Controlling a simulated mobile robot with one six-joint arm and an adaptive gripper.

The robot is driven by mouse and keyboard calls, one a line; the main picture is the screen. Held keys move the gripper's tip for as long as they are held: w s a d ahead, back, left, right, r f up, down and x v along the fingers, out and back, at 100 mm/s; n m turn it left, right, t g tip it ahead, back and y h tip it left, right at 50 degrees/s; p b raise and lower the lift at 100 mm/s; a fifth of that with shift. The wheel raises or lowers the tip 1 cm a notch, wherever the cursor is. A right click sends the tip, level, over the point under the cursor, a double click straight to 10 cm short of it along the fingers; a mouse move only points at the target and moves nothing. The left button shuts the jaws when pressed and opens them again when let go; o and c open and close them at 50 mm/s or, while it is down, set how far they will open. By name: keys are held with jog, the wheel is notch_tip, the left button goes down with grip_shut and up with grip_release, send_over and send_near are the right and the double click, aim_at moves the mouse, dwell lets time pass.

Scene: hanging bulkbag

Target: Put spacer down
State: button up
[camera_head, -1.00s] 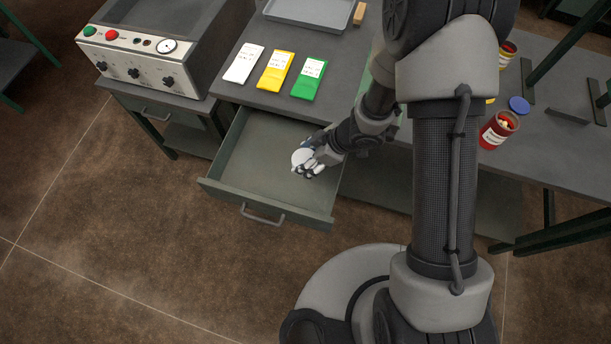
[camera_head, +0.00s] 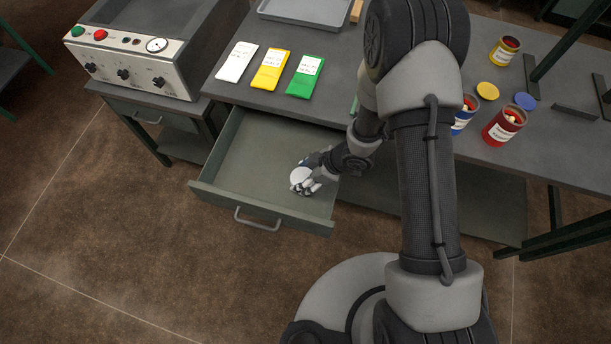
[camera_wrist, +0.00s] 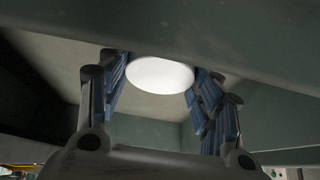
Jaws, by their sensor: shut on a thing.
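The spacer is a white round piece (camera_head: 300,175) held at the fingertips of my gripper (camera_head: 306,182), over the right part of the open drawer (camera_head: 240,165). In the wrist view the spacer (camera_wrist: 160,75) is a white disc between the blue-padded fingers of my gripper (camera_wrist: 160,95), which touch it on both sides. A drawer wall (camera_wrist: 200,40) crosses the top of that view. I cannot tell whether the spacer touches the drawer floor.
White, yellow and green packets (camera_head: 270,70) lie on the table above the drawer. A grey tray (camera_head: 305,10) is behind them. A control box (camera_head: 130,65) stands at the left. Several jars, one red (camera_head: 503,125), and loose lids stand at the right. The drawer's left part is empty.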

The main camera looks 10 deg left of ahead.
jog(key=shift+f, duration=0.1)
jog(key=o, duration=1.3)
jog(key=shift+r, duration=0.2)
jog(key=p+v, duration=0.5)
jog(key=v, duration=0.7)
jog(key=shift+p, duration=0.4)
jog(key=shift+f, duration=0.1)
